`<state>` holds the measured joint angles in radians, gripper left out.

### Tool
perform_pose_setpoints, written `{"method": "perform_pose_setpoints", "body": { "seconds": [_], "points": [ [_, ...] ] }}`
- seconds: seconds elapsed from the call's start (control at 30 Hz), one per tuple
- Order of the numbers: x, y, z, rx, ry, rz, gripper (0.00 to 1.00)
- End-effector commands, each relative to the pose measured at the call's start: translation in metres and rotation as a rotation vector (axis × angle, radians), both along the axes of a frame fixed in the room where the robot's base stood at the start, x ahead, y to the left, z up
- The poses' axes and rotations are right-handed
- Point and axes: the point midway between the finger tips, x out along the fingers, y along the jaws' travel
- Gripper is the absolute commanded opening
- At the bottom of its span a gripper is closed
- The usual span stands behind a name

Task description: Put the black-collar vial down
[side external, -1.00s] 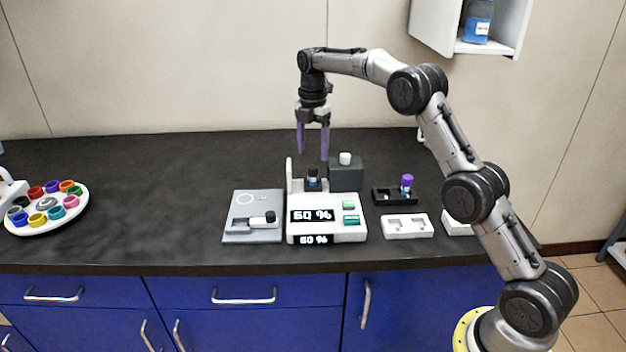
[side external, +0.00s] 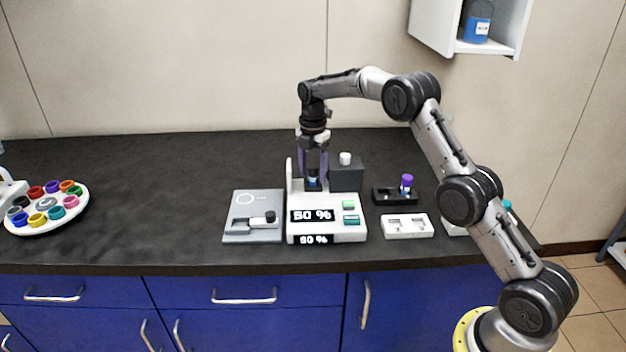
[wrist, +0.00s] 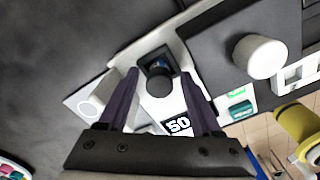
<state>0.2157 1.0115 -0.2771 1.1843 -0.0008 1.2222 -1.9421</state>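My gripper (side external: 312,168) is open above the white device, its two purple fingers pointing down. A dark-topped vial with a blue band (side external: 313,181) stands in a dark socket at the back of the device. In the wrist view its round black top (wrist: 160,84) lies between the spread fingers (wrist: 158,76), with a gap on both sides. This looks like the black-collar vial, though its collar is small and partly hidden.
The white device (side external: 345,234) shows 50 %. A dark block with a white cap (side external: 345,158) stands close right of the gripper. A black rack (side external: 385,196) holds a purple-capped vial (side external: 407,181). A white two-slot tray (side external: 407,227) lies in front. A round tray of coloured caps (side external: 47,205) is far left.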

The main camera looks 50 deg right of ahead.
Motion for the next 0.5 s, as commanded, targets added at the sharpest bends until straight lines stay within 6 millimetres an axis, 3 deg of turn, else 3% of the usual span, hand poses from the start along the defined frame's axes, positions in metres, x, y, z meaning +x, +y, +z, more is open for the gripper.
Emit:
{"method": "perform_pose_setpoints", "body": {
  "seconds": [0.03,0.33,0.5],
  "points": [
    [0.0000,0.0001,0.0002,0.000,0.000,0.000,0.55],
    [0.0000,0.0001,0.0003,0.000,0.000,0.000,0.01],
    [0.0001,0.0000,0.0006,0.000,0.000,0.000,0.00]
  ]
}}
